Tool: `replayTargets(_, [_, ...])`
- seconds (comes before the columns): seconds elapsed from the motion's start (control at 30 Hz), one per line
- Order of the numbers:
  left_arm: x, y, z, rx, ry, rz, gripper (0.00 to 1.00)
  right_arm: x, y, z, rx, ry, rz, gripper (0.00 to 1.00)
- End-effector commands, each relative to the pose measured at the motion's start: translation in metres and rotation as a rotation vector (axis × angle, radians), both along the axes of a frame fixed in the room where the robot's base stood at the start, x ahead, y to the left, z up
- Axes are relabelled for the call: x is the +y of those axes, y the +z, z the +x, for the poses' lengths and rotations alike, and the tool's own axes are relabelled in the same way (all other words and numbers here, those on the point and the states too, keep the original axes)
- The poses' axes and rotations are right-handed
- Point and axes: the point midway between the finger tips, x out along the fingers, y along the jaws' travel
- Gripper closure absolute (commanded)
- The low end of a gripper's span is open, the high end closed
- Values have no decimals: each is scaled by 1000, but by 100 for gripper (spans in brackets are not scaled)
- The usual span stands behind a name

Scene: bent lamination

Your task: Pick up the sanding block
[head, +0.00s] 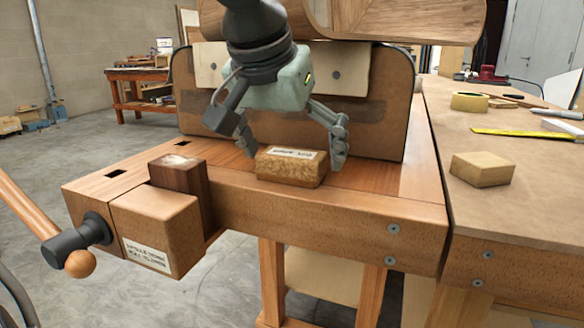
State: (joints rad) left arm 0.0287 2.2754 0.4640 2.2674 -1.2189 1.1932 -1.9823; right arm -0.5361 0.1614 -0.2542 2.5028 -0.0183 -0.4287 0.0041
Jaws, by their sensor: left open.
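The sanding block appears to be the cork-textured block (290,169) with a white label on top, lying on the wooden workbench near its front edge. My left gripper (293,150) comes down from above and is open. One finger is at the block's left side, partly behind it, and the other is at its right end. I cannot tell whether either finger touches the block. My right gripper is not in view.
A wooden vise (155,228) with a dark jaw block (179,182) stands to the left. A brown upright panel (375,110) rises behind the block.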

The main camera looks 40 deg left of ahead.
Motion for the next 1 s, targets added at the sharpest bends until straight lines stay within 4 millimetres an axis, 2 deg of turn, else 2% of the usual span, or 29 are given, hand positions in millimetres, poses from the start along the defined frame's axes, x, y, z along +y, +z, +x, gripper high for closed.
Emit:
replayTargets(0.17, [0,0,0,0,0,0,0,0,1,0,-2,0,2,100])
replayTargets(0.2, [0,0,0,0,1,0,3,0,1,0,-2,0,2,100])
replayTargets(0.6, [0,0,0,0,1,0,52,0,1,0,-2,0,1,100])
replayTargets(0.87, [0,1,0,0,1,0,52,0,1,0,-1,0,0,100])
replayTargets(1.0, [0,8,0,-1,2,-1,52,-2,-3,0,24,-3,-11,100])
